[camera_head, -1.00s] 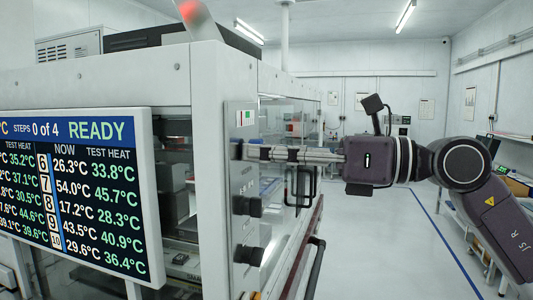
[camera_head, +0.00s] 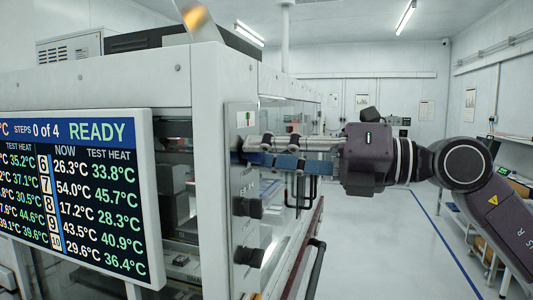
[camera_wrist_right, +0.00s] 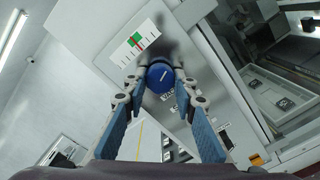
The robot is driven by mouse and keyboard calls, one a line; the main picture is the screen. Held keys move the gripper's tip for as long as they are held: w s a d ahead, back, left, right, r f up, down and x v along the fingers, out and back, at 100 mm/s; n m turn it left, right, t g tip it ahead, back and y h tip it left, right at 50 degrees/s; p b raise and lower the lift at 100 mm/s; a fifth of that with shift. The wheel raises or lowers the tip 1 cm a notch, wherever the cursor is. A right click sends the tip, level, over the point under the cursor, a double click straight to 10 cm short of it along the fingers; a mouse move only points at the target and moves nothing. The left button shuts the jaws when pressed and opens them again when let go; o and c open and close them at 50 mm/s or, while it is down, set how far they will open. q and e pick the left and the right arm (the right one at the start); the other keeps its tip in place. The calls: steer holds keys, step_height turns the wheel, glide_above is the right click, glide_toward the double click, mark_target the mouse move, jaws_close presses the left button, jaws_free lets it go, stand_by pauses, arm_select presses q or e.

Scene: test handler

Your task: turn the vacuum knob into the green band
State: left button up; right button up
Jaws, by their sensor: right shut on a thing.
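The vacuum knob (camera_wrist_right: 160,77) is a round blue knob with a white pointer line. In the right wrist view it sits between the fingertips of my right gripper (camera_wrist_right: 160,80), which is shut on it. In the head view this gripper (camera_head: 247,148) reaches the grey panel from the right, and its fingers hide the knob. A white gauge (camera_wrist_right: 128,48) with black ticks, a green band (camera_wrist_right: 135,39) and a thin red needle lies beside the knob. The needle is at or close to the green band; I cannot tell exactly. My left gripper is not in view.
Two black knobs (camera_head: 248,207) (camera_head: 249,256) stick out from the panel below my right gripper. A black door handle (camera_head: 303,187) stands just beyond the panel. A large screen (camera_head: 80,195) reads READY on the left. Open floor (camera_head: 375,250) lies to the right.

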steer(key=shift+r, duration=0.1)
stand_by(0.3)
steer(key=o, duration=1.2)
steer(key=shift+c, duration=0.2)
steer(key=v, duration=1.2)
steer(key=shift+w, duration=0.1)
